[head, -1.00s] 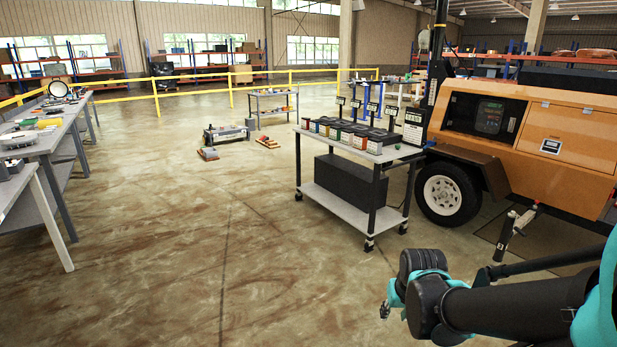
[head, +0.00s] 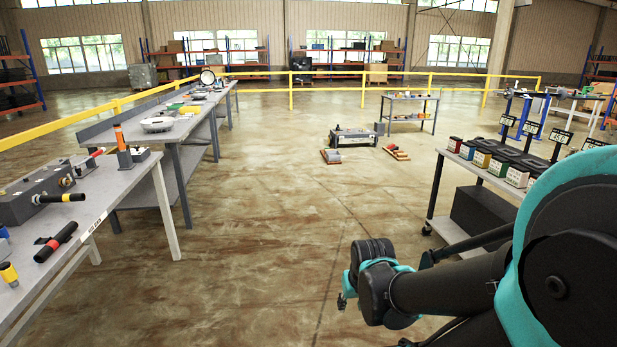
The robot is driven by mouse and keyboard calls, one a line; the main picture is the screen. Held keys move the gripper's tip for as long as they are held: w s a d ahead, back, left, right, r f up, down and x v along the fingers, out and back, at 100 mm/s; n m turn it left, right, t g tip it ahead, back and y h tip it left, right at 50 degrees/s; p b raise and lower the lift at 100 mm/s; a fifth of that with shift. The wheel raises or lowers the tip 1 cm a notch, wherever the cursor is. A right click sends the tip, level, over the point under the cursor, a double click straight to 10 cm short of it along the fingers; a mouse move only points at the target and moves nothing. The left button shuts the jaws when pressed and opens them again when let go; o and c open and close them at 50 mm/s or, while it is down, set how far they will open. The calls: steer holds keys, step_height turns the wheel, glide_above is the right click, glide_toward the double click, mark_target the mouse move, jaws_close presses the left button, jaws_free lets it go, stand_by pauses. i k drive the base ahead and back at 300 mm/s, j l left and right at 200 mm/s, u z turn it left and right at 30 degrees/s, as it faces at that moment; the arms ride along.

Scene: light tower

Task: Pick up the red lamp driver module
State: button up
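A row of small coloured modules stands on the cart (head: 446,190) at the right. I cannot tell which is the lamp driver module, as labels are too small to read. My gripper (head: 345,299) is at the lower middle, low over the floor and well apart from the cart. It is small and partly hidden by my arm, so its fingers do not show clearly. My arm hides the right part of the cart.
A long workbench (head: 110,190) with tools and a grey box (head: 35,195) runs along the left. A low grey case (head: 352,139) and small floor items stand ahead. A yellow rail (head: 330,89) crosses the back. The middle floor is clear.

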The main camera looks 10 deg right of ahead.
mark_target(454, 144)
steer(key=i+j+z, duration=0.1)
steer(key=i, duration=0.85)
steer(key=i+j+z, duration=0.1)
steer(key=i, duration=0.85)
steer(key=i+l+z, duration=0.25)
steer(key=i+z, duration=0.2)
steer(key=i, duration=0.25)
steer(key=i+z, duration=0.45)
steer(key=i, duration=0.25)
steer(key=i+j+z, duration=0.3)
steer(key=i+z, duration=0.15)
steer(key=i, duration=0.25)
